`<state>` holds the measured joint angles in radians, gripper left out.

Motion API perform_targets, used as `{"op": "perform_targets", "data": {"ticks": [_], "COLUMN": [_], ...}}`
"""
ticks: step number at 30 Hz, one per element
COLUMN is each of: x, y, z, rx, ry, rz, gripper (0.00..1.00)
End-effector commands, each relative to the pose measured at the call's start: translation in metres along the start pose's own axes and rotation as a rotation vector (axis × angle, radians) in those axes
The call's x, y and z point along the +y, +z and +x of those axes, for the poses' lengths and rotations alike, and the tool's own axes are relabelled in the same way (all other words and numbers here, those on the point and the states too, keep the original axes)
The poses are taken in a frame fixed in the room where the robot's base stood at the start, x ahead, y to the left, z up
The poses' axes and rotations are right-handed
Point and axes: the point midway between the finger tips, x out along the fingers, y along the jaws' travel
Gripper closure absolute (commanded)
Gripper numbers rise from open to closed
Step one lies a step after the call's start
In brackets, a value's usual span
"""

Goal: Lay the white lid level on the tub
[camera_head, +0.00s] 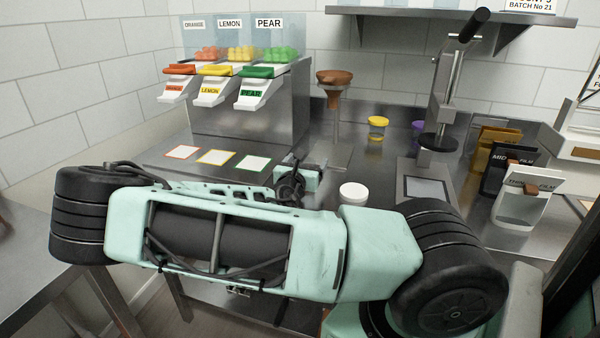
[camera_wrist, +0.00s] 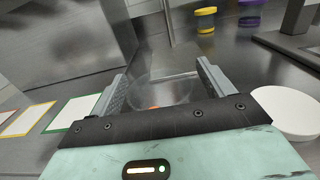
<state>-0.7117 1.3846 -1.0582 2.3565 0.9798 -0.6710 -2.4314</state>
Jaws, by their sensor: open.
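The white lid (camera_wrist: 287,108) is a round disc to the right of my gripper in the wrist view; it also shows on the counter just beyond my arm in the head view (camera_head: 353,192). My gripper (camera_wrist: 162,80) is open, low over the counter. Between its fingers is what looks like the clear tub (camera_wrist: 168,91), with a little orange showing low in it. The gripper's front edge hides the tub's near part. I cannot tell whether the fingers touch it. In the head view my gripper (camera_head: 310,170) is partly hidden by my arm, and I cannot make out the tub.
A dispenser (camera_head: 240,125) with orange, yellow and green levers stands at the back left, with three coloured-edge cards (camera_head: 216,158) before it. A yellow-lidded tub (camera_head: 377,127), a purple-topped one (camera_head: 417,130), a lever press (camera_head: 440,140) and film holders (camera_head: 520,195) stand to the right.

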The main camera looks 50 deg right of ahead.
Motion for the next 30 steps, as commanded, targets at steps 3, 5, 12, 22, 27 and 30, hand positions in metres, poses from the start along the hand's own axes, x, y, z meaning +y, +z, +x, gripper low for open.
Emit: {"op": "perform_targets", "data": {"ticks": [3,5,12,22,27,30], "x": [0.001,0.002,0.001,0.001,0.000,0.000], "y": [-0.002,-0.002,-0.002,-0.001,0.000,0.000], "z": [-0.017,-0.027,-0.070,-0.108,-0.114,-0.115], "rx": [0.000,-0.001,-0.002,-0.003,-0.001,0.000], "ry": [0.004,0.006,0.007,0.003,0.001,0.000], "rz": [-0.002,-0.002,-0.002,-0.001,0.000,0.000], "gripper": [0.19,0.19,0.19,0.19,0.19,0.19]}}
